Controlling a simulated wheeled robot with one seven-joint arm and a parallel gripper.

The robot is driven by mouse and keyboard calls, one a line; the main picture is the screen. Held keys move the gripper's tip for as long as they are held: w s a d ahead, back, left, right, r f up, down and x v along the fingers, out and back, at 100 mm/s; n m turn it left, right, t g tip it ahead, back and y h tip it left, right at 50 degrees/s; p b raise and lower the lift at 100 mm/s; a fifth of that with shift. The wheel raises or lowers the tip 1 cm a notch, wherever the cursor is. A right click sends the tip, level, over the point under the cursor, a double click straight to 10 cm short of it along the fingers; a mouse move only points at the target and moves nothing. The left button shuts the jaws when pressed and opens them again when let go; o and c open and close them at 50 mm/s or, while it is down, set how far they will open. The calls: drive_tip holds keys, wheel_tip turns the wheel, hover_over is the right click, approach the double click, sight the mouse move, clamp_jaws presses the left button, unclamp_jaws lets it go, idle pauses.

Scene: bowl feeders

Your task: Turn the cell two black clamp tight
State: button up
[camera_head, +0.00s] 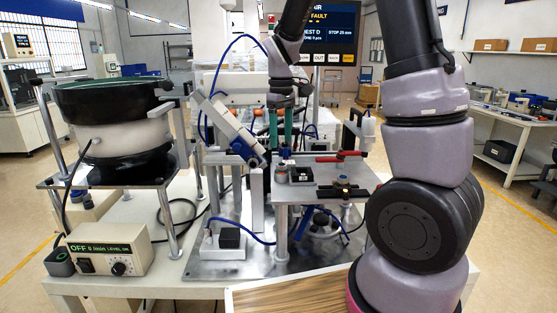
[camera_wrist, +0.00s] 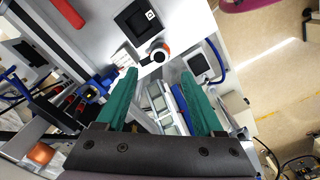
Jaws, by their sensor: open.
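My gripper (camera_head: 281,135) hangs pointing down above the feeder plate, its two green fingers apart with nothing between them. In the wrist view, the open fingers (camera_wrist: 158,78) frame a gap over the plate's edge. A low black piece with a small orange mark (camera_head: 343,190) lies at the plate's front right; it may be the black clamp, but I cannot tell for sure. A small round red-and-black knob (camera_head: 281,173) stands at the plate's left edge; a similar orange-topped piece (camera_wrist: 160,52) shows just beyond the fingertips. My gripper touches none of these.
A tilted white-and-blue rail (camera_head: 228,128) stands close left of my gripper. The bowl feeder (camera_head: 125,130) and control box (camera_head: 108,248) are farther left.

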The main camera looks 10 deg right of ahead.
sight(282, 164)
wheel_tip(282, 164, down, 7)
drive_tip(key=shift+d+f, duration=0.1)
drive_tip(key=shift+f, duration=0.1)
clamp_jaws()
